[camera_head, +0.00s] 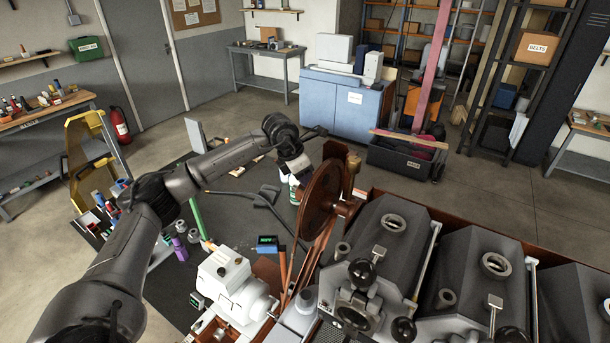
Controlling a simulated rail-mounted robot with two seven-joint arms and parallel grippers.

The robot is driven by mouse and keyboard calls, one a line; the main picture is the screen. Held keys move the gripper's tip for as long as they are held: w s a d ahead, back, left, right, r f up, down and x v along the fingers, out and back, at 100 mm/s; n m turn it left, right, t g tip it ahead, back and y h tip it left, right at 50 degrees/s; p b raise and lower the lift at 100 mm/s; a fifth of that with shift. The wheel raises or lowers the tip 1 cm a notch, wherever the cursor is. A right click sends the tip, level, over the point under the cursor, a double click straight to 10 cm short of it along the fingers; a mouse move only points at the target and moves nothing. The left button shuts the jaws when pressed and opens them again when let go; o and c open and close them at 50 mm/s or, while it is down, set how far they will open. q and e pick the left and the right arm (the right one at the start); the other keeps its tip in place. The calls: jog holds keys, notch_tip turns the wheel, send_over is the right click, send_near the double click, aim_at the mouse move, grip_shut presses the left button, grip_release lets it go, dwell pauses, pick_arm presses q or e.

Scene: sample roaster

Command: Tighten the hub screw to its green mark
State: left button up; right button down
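A large brown wheel (318,205) stands upright at the left end of the roaster, with its shaft and hub on the roaster side. I cannot make out the hub screw or its green mark. My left arm reaches in from the lower left. Its gripper (299,178) points down just left of the wheel's upper edge, apart from it as far as I can tell. The fingers are small and dark, so I cannot tell whether they are open or hold something. A small white and green bottle (294,194) shows just below them. My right gripper is not in view.
Grey roaster drums (377,232) fill the lower right. A white motor (234,284) sits below left of the wheel. A small dark meter with a lit display (267,243) lies on the dark mat (228,222). Coloured bottles (181,247) stand left. Open floor lies behind.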

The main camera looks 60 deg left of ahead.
pick_arm(q)
jog(key=shift+f, duration=0.25)
grip_shut()
